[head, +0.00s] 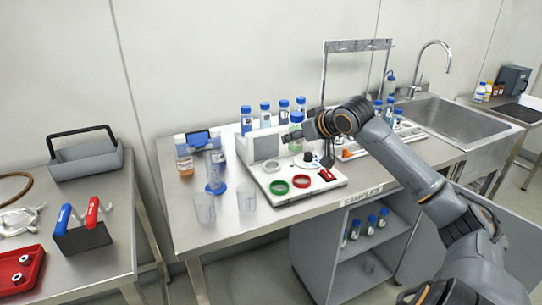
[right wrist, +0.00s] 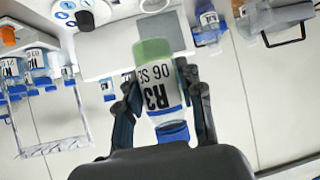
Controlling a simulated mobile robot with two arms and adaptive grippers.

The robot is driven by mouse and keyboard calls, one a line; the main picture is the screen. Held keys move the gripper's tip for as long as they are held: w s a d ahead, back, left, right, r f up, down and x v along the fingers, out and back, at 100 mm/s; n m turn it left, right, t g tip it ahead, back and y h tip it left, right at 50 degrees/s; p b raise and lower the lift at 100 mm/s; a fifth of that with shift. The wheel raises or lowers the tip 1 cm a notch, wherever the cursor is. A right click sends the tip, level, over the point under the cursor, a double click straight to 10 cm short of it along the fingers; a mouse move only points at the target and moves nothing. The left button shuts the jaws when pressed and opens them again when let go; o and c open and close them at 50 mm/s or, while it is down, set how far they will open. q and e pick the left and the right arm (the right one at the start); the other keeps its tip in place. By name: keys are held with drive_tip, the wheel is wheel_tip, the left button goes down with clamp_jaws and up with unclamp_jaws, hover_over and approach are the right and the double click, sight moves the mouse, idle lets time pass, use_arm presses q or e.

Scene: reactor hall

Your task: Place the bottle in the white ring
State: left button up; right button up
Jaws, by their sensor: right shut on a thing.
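The bottle (head: 296,117) has green liquid, a blue cap and a label reading R3; it also shows in the right wrist view (right wrist: 157,85). My right gripper (head: 303,134) is shut on it, with one finger on each side in the right wrist view (right wrist: 161,108). The bottle is upright, cap up, beside the grey-white box on the workstation. The white ring (head: 273,166) lies flat on the white base plate in front of that box, nearer the front than the bottle and apart from it. My left gripper is in neither view.
Several blue-capped bottles stand behind the box (head: 262,146). Two clear beakers (head: 205,208) stand at the front left. A tall metal frame (head: 325,75) rises behind my right arm.

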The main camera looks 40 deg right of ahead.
sight(291, 151)
drive_tip(key=p+x, duration=0.1)
drive_tip(key=x, duration=0.7)
drive_tip(key=a+p+x, duration=0.1)
drive_tip(key=x, duration=0.4)
drive_tip(key=shift+d+f+p, duration=0.1)
drive_tip(key=shift+f+p, duration=0.25)
wheel_tip(291, 151, down, 3)
drive_tip(key=shift+w+f+p, duration=0.1)
drive_tip(key=shift+p, duration=0.3)
drive_tip(key=shift+f, duration=0.15)
drive_tip(key=shift+f, duration=0.15)
drive_tip(key=o, duration=1.2)
drive_tip(key=b+v, duration=0.1)
drive_tip(key=v, duration=1.1)
